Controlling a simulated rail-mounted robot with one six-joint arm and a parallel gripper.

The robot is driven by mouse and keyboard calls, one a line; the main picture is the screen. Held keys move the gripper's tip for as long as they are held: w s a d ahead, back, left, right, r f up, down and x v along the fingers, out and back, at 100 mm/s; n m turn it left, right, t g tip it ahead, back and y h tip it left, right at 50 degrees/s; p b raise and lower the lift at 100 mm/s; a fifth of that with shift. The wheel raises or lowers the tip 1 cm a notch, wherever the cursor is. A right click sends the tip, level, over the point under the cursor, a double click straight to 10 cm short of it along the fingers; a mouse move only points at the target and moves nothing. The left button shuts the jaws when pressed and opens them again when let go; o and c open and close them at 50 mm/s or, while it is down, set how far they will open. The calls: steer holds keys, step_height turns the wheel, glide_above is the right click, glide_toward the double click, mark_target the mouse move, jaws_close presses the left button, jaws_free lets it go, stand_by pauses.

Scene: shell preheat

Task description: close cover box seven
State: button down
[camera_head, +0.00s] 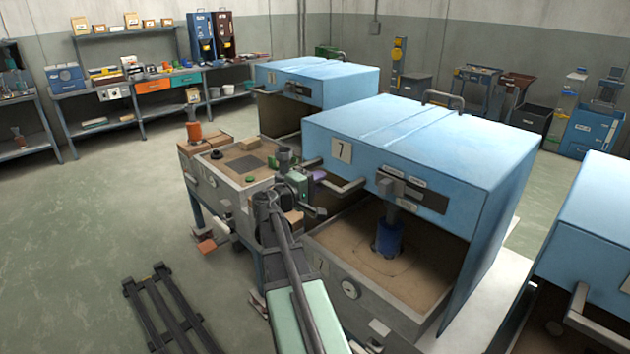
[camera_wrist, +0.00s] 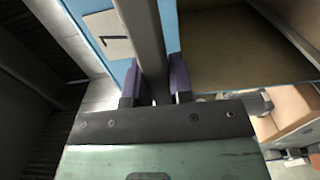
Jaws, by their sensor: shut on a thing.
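Box seven is the box with a blue cover (camera_head: 400,145) that carries a "7" label (camera_head: 342,150). The cover stands raised, and a wide gap shows between its front and the box base (camera_head: 355,290). My gripper (camera_head: 318,177) is at the left end of the grey handle (camera_head: 348,187) on the cover's front. In the wrist view my gripper (camera_wrist: 156,90) has its purple pads on both sides of the grey handle bar (camera_wrist: 145,35), shut on it. The "7" label (camera_wrist: 108,33) shows beside the bar. My arm hides part of the base's left side.
A dark blue cylinder (camera_head: 388,238) stands on the sandy floor inside box seven. Another blue-covered box (camera_head: 315,80) is behind, and one (camera_head: 590,230) is at the right edge. A sand-topped bench (camera_head: 225,165) adjoins on the left. A dark pallet (camera_head: 170,310) lies on the floor.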

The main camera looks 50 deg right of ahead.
steer(key=shift+a+f, duration=0.1)
steer(key=c, duration=1.1)
jaws_free()
steer(key=shift+a, duration=0.25)
steer(key=shift+o, duration=0.5)
steer(key=shift+d, duration=0.15)
steer(key=w+a, duration=0.1)
steer(key=a, duration=1)
steer(key=shift+w, duration=0.15)
